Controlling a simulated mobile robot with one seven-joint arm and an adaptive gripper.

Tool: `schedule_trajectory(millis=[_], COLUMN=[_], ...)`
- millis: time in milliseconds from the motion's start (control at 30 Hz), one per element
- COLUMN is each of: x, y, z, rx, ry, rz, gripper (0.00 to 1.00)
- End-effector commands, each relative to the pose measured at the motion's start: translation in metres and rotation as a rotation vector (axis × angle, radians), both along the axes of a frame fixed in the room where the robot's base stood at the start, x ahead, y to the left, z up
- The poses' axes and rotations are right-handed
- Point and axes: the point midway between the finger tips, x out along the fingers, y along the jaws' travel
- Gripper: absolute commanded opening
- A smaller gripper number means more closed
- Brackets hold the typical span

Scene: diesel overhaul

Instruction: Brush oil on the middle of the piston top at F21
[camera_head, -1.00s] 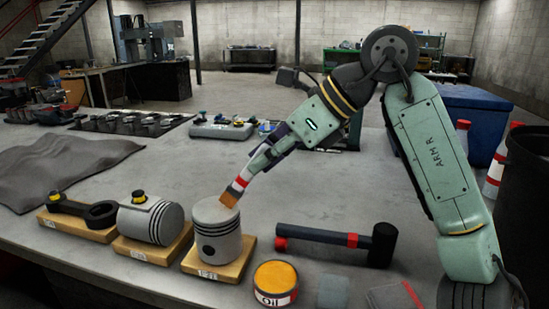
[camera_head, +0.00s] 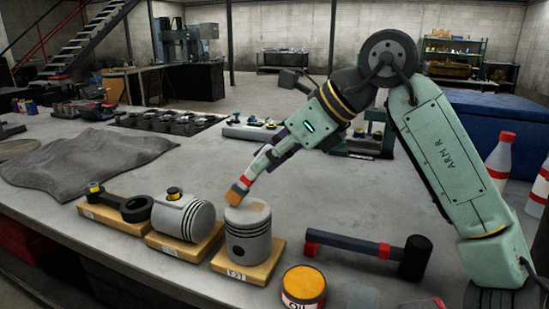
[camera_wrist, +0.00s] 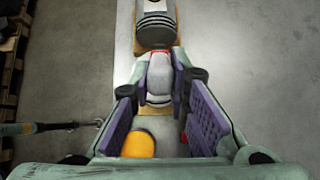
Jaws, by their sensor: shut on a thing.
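The F21 piston (camera_head: 248,247) stands upright on a wooden block (camera_head: 268,270) whose label reads roughly F21. Its pale top (camera_head: 256,210) has a faint brownish tint. My gripper (camera_head: 264,163) is shut on a brush with a red and white band, tilted down to the left. The orange bristles (camera_head: 237,193) are at the left part of the piston top; I cannot tell whether they touch it. In the wrist view the purple jaw pads (camera_wrist: 160,105) flank a pale shape, and an orange patch shows low between them. An oil tin (camera_head: 304,291) stands in front, right of the block.
A lying piston (camera_head: 185,218) and a connecting rod (camera_head: 120,205) rest on blocks to the left. A black-headed mallet (camera_head: 365,248) lies to the right. A grey cloth (camera_head: 85,160) lies far left.

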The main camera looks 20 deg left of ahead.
Motion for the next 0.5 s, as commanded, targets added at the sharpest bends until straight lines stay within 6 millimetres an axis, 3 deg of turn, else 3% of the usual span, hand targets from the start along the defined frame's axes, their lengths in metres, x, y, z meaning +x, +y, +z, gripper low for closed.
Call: schedule_trajectory(millis=[233,500], x=[-0.004,-0.004], y=[-0.006,-0.03], z=[0.0,-0.001], rx=[0.001,0.003], ry=[0.0,0.0], rz=[-0.001,-0.002], gripper=[0.0,0.0])
